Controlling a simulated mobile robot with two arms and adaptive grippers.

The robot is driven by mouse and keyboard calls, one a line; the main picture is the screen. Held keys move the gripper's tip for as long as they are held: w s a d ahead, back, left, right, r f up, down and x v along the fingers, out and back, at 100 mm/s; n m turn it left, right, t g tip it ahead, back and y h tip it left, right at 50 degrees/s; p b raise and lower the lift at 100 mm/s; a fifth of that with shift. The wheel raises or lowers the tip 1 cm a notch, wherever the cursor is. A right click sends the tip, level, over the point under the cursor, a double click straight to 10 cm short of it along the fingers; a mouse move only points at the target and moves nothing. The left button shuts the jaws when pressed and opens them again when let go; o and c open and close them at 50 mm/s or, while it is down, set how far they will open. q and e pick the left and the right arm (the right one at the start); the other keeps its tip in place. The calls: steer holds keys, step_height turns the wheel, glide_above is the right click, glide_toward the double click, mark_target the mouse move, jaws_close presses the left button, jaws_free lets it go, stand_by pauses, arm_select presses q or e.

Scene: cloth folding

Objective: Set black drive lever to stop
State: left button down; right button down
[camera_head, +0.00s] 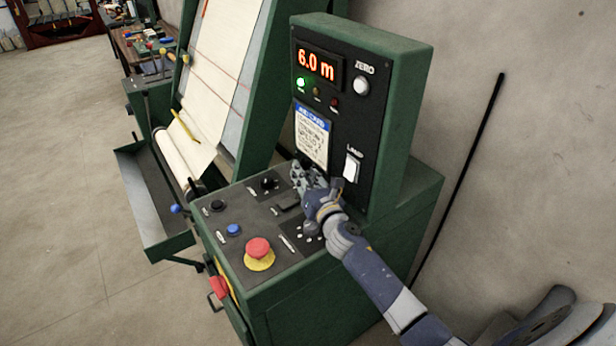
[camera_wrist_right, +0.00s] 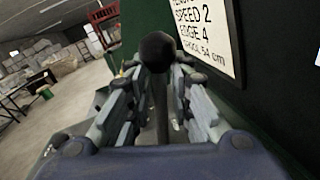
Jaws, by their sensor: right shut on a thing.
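The black drive lever shows in the right wrist view as a round black knob (camera_wrist_right: 157,50) on a thin stem that stands between my two fingers. My right gripper (camera_head: 310,178) is over the back of the control panel, close to the upright face of the console. It is shut on the lever, with the knob just beyond the fingertips in the wrist view (camera_wrist_right: 158,92). In the head view the gripper hides the lever, and I cannot read its position marks. My left gripper is not in view.
The green console top (camera_head: 222,262) carries a red emergency button (camera_head: 259,249), a blue button (camera_head: 233,229) and a black knob (camera_head: 268,181). The upright display (camera_head: 317,65) reads 6.0 m above a white lamp switch (camera_head: 351,167). Cloth (camera_head: 214,85) runs over the machine at left.

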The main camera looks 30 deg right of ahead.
steer(key=shift+a+r+n+t+b, duration=0.15)
steer(key=shift+a+r+n+b, duration=0.15)
steer(key=shift+a+n, duration=0.2)
steer(key=shift+a+r+n+t+b, duration=0.15)
steer(key=shift+a+n+b, duration=0.15)
steer(key=shift+n, duration=0.3)
steer(key=shift+s+a+r+n, duration=0.1)
steer(key=shift+a+r+n, duration=0.15)
steer(key=shift+a+n, duration=0.35)
steer(key=c, duration=1.5)
jaws_free()
steer(key=shift+o, duration=0.8)
steer(key=shift+s+a, duration=0.1)
steer(key=shift+f, duration=0.1)
steer(key=shift+s+f, duration=0.1)
steer(key=shift+f, duration=0.05)
steer(key=shift+s+f, duration=0.1)
steer(key=shift+s, duration=0.2)
steer(key=s, duration=1.1)
steer(key=shift+s+a+f, duration=0.1)
steer(key=shift+a+f, duration=0.25)
